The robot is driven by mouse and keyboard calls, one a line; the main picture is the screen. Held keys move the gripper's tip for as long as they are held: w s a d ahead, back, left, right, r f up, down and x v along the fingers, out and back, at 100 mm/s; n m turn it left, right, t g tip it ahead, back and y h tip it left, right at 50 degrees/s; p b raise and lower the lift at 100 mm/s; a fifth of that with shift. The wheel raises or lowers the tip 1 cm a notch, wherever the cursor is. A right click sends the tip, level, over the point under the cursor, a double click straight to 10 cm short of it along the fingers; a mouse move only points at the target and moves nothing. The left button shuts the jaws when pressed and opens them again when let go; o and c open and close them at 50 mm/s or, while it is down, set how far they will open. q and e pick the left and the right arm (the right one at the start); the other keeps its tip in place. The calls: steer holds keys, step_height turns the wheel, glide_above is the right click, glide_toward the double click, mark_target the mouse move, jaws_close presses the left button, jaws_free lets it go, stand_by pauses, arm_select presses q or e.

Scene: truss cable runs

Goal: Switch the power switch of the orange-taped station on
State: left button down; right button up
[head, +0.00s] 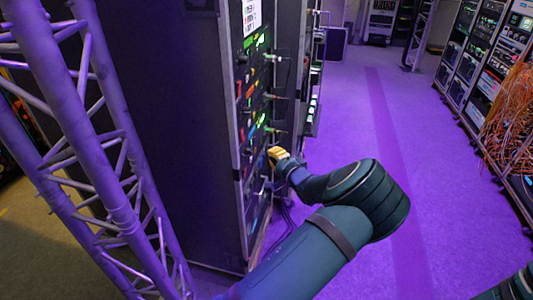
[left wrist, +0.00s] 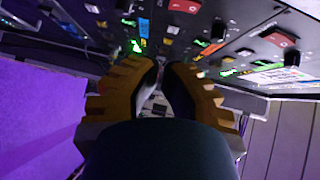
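A tall dark rack of equipment (head: 170,110) stands left of centre, its panels with green, red and orange lights facing right. My left gripper (head: 279,155), with yellow fingers, is at the lower part of that panel face. In the left wrist view my left gripper (left wrist: 162,68) points at the panels, its fingertips close together with nothing visible held. Red rocker-like switches (left wrist: 280,38) show there; another red one (left wrist: 185,6) is at the top edge. I cannot make out orange tape or which switch belongs to it. Contact with the panel cannot be told. My right gripper is out of view.
A purple-lit metal truss (head: 95,140) stands at the left, close to the rack. Cables (head: 286,215) hang below my left gripper. Another rack row with orange cables (head: 510,115) lines the right. The purple floor (head: 345,115) between is clear.

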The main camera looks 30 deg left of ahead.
mark_target(243, 135)
arm_select(q)
steer(key=w+a+f+b, duration=0.1)
steer(key=w+a, duration=0.2)
steer(key=a, duration=0.8)
steer(key=shift+w, duration=0.25)
steer(key=shift+a+f, duration=0.1)
steer(key=shift+s+a+f+m+y, duration=0.1)
steer(key=shift+a+f+m+y, duration=0.15)
steer(key=shift+a, duration=0.25)
